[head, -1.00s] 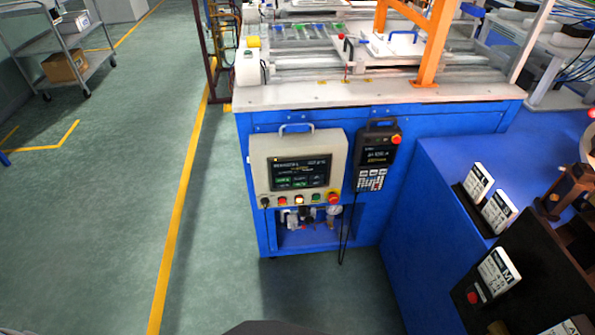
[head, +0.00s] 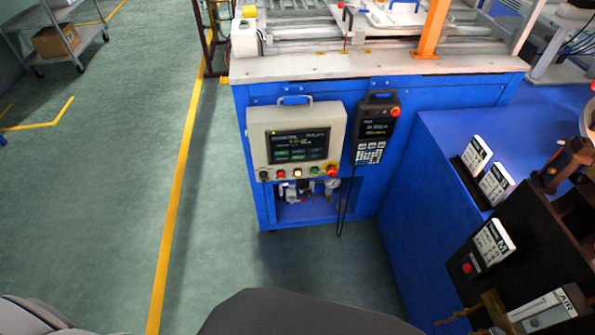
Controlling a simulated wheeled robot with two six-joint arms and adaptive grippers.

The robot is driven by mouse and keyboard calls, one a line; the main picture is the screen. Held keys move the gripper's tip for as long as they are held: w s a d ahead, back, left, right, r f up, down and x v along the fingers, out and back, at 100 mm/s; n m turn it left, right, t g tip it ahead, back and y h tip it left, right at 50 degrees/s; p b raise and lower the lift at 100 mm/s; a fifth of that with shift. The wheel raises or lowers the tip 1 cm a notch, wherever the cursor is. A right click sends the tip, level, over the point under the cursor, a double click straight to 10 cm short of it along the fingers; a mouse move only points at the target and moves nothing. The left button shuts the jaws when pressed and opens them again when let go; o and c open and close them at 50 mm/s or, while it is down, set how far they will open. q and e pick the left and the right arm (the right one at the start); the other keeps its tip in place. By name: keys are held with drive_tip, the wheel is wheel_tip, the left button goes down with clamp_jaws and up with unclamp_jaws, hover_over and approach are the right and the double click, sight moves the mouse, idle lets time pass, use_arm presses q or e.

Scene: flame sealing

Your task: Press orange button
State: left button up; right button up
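A beige control box (head: 336,125) with a dark display screen (head: 297,146) hangs on the front of the blue machine cabinet. Along its lower edge runs a row of controls. A lit orange-yellow button (head: 297,173) sits in the middle of the row, between a red button (head: 281,174) on its left and a green button (head: 314,171) on its right. A larger red knob (head: 331,171) is at the right end and a black knob (head: 264,175) at the left end. Neither gripper is in view, and nothing covers the buttons.
A handheld keypad pendant (head: 376,128) with a cable hangs right of the box. A blue bench (head: 400,215) with several small white-faced devices juts toward me on the right. A yellow floor line (head: 178,190) runs along the left; the floor before the cabinet looks clear.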

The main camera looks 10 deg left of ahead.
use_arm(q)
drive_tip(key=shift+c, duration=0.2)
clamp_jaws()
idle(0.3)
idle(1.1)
